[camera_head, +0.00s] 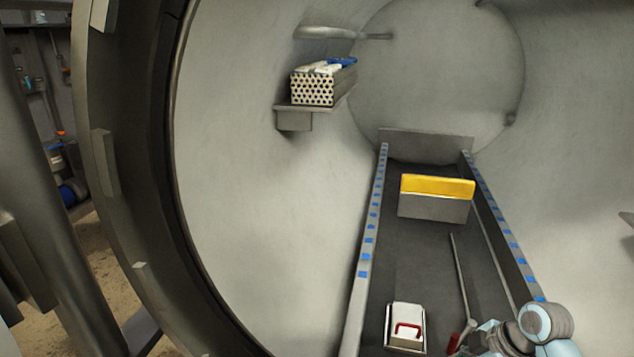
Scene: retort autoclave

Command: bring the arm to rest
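My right arm comes in at the lower right corner, with light blue and grey joints. Its gripper end (486,340) is low in the view, cut by the bottom edge, and I cannot make out its fingers. Close to its left is a long thin rod (461,275) with a red handle (454,342). The rod slants up along the dark track floor; I cannot tell whether the gripper touches it. My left gripper is not in view.
Inside the round vessel, a track (415,255) with blue-marked rails runs back. On it are a white box (406,315) with a red handle and a grey block (433,207) with a yellow top. A perforated block (312,90) sits on a left wall shelf (294,120).

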